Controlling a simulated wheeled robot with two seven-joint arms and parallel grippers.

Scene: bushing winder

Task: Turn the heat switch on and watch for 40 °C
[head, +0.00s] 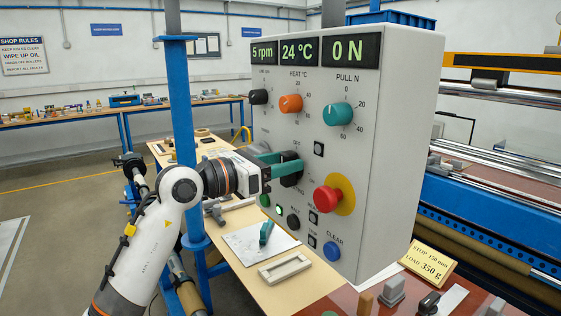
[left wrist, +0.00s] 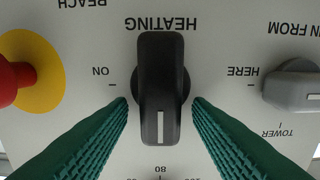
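The black heating switch (left wrist: 160,90) fills the middle of the left wrist view, which is upside down. Its white mark points straight down there, and the ON mark is at its left. My left gripper (left wrist: 160,103) is open, its green fingers on either side of the switch with a small gap each side. In the head view the left gripper (head: 283,167) is at the panel, partly covering the switch (head: 291,157). The temperature display (head: 298,51) reads 24 °C. The orange heat dial (head: 291,103) is above the switch. My right gripper is not in view.
A red button on a yellow disc (head: 327,199) is right of the gripper. A grey selector (left wrist: 297,90) sits beside the switch. The black speed dial (head: 258,97), teal pull dial (head: 338,114) and blue clear button (head: 331,251) share the panel. A blue post (head: 181,120) stands near my left arm.

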